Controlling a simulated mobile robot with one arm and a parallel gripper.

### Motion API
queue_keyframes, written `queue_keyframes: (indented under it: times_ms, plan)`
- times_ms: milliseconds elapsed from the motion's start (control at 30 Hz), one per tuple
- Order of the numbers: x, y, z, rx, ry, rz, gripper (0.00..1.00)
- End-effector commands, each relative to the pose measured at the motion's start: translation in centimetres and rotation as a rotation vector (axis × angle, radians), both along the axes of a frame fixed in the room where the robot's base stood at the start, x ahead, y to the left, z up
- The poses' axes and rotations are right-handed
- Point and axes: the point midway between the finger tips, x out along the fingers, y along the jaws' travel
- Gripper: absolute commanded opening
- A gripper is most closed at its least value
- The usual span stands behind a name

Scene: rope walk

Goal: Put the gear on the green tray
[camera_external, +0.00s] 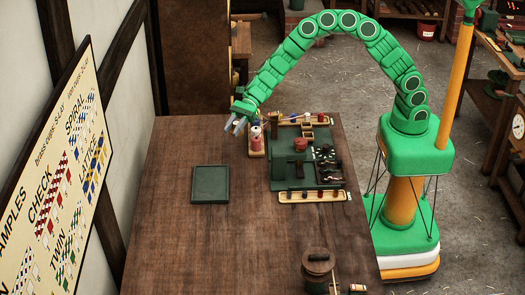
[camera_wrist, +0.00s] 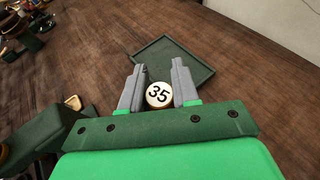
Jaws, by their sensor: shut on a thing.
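My gripper (camera_external: 236,124) is above the table, near the back edge and to the left of the green work board. In the wrist view my gripper (camera_wrist: 159,85) is shut on a round piece (camera_wrist: 159,95) with a cream face marked 35. No teeth show on this face, so I cannot tell from it whether it is the gear. The green tray (camera_external: 210,184) is a flat, square, dark green tray on the table, in front of the gripper. In the wrist view the empty tray (camera_wrist: 172,62) lies beyond the fingertips, with part of it hidden behind them.
A dark green board (camera_external: 283,184) with blocks and small parts lies to the right of the tray, with wooden racks around it. Red and white pieces (camera_external: 256,143) stand close by the gripper. A brown pot (camera_external: 318,262) stands at the front right. The table left of the tray is clear.

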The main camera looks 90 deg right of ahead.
Motion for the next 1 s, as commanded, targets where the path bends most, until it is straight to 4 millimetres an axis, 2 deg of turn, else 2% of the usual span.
queue_keyframes:
  times_ms: [33,100,300,400,567,1000]
  plan:
    - [-0.6,1.9,0.2,0.003,0.001,0.016,0.00]
    - [-1.2,3.9,0.2,0.004,0.004,0.029,0.00]
    - [-2.8,8.0,0.3,0.000,0.009,0.062,0.00]
    - [-3.2,9.1,0.3,0.000,0.011,0.071,0.00]
    - [-3.0,9.8,0.1,-0.001,0.012,0.074,0.00]
    - [1.5,11.1,-2.0,-0.003,0.010,0.073,0.00]
